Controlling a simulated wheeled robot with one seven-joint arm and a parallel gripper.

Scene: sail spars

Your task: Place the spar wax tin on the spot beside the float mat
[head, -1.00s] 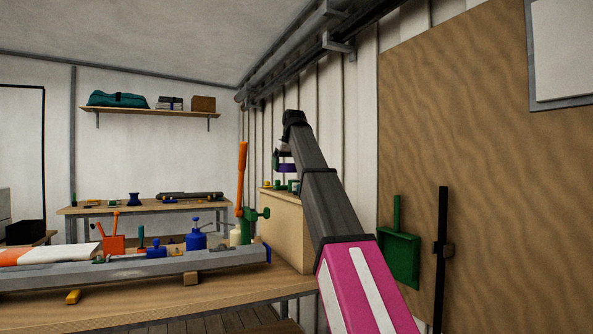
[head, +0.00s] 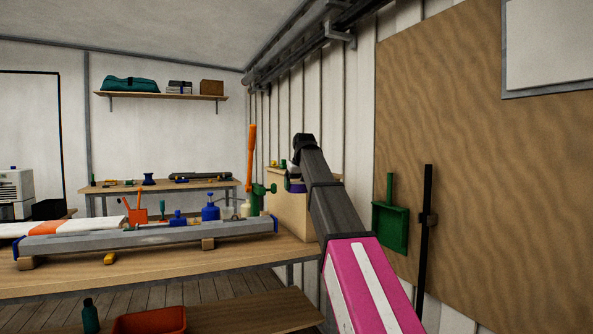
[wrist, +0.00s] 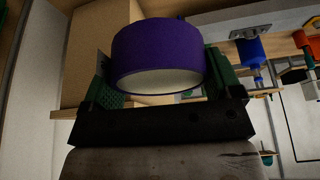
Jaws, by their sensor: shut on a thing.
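A purple round tin with a pale end face, which I take to be the spar wax tin (wrist: 157,52), is held in my gripper (wrist: 165,85). In the wrist view the green finger pads stand on both sides of it, shut on it. In the head view the tin (head: 295,187) shows small below my dark wrist, in front of or over the tan cabinet (head: 290,215) at the bench's right end. I cannot tell the gap between tin and cabinet. I cannot make out the float mat or the spot beside it.
A long grey spar (head: 150,238) lies on the wooden bench (head: 180,258) beside the cabinet. Blue oil cans (head: 210,208), an orange holder (head: 137,214) and a green clamp with an orange handle (head: 251,160) stand near it. A red tray (head: 150,320) is below.

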